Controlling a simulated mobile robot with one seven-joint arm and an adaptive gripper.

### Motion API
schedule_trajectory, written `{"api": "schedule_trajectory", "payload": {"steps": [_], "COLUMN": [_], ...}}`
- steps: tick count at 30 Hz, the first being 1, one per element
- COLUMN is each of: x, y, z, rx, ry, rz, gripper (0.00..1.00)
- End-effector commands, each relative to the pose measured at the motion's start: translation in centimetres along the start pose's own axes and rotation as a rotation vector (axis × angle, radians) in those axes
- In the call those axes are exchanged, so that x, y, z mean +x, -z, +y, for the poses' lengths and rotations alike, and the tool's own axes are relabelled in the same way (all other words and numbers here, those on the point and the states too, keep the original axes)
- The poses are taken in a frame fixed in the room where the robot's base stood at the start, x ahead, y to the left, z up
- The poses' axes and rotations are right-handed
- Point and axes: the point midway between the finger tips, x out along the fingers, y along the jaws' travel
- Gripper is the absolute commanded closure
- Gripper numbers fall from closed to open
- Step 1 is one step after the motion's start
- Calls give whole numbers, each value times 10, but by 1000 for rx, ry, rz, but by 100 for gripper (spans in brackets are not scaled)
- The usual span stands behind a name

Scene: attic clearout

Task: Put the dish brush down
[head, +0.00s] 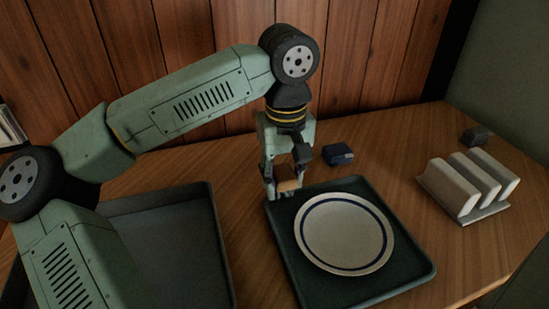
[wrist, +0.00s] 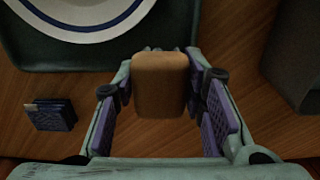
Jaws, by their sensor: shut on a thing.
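The dish brush (head: 289,185) shows as a small tan, wood-coloured block between the fingers of my gripper (head: 284,178). In the wrist view the brush (wrist: 158,86) fills the gap between the two purple-padded fingers, and my gripper is shut on it. Its bristles cannot be made out, and its lower part is hidden. In the head view it is at the back left corner of the dark green tray (head: 413,277), left of the plate (head: 345,234). I cannot tell whether it touches the tray or the table.
The white plate with a blue ring lies on the green tray. A small dark blue box (head: 338,154) is behind the tray. A larger dark tray (head: 180,240) is at left. A rack with white upright pieces (head: 466,186) and a dark block (head: 476,136) are at right. Bare wood (head: 250,235) lies between the trays.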

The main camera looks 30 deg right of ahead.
Motion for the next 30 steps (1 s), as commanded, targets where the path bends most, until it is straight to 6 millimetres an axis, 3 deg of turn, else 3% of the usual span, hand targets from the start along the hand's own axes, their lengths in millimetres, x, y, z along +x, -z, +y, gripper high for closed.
{"api": "schedule_trajectory", "payload": {"steps": [6,12,18,24,30], "x": [2,7,8,39,45], "y": [56,86,100,97,98], "z": [12,16,19,18,18], "rx": [-1,0,0,2,1], "ry": [-2,-1,-1,-2,0], "rz": [-2,-1,-1,-3,2], "gripper": [89,89,89,89,89]}}
